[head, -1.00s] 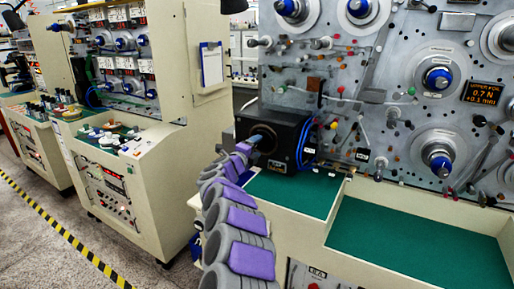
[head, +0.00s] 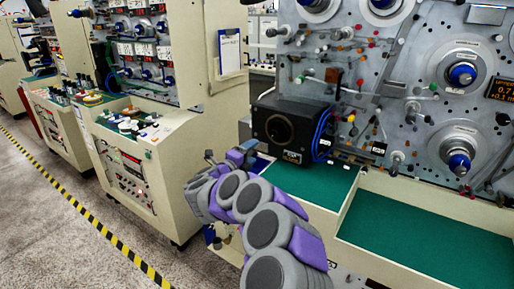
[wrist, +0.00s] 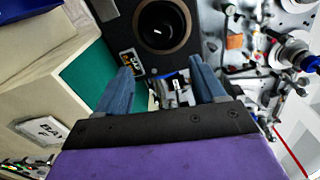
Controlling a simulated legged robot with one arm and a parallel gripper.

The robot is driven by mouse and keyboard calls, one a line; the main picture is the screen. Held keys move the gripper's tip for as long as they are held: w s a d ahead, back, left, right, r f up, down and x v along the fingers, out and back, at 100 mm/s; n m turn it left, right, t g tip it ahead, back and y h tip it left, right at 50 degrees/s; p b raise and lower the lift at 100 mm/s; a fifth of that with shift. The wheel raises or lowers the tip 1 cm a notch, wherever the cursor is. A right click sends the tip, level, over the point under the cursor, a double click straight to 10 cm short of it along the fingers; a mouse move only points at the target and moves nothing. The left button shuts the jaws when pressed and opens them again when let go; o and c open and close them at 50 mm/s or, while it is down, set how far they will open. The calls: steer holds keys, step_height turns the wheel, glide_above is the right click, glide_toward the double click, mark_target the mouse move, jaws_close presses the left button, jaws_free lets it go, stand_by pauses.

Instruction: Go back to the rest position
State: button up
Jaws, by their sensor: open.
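My gripper (wrist: 164,85) is open in the wrist view, with its two blue-grey fingers apart and nothing held between them. In the head view my gripper (head: 228,155) is small and lies left of the black box (head: 286,127), apart from it. The black box has a round dark opening in its front and stands on the green work surface. It also shows in the wrist view (wrist: 118,38), where its round opening lies beyond my fingertips. My arm reaches up from the bottom middle of the head view.
A grey panel with several spindles (head: 462,75) and coloured knobs stands behind the box. A green tray surface (head: 420,240) lies at the right. A cream cabinet (head: 150,165) with spools stands at the left. Yellow-black tape (head: 85,213) marks the open floor.

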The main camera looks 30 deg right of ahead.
steer(key=shift+v, duration=0.85)
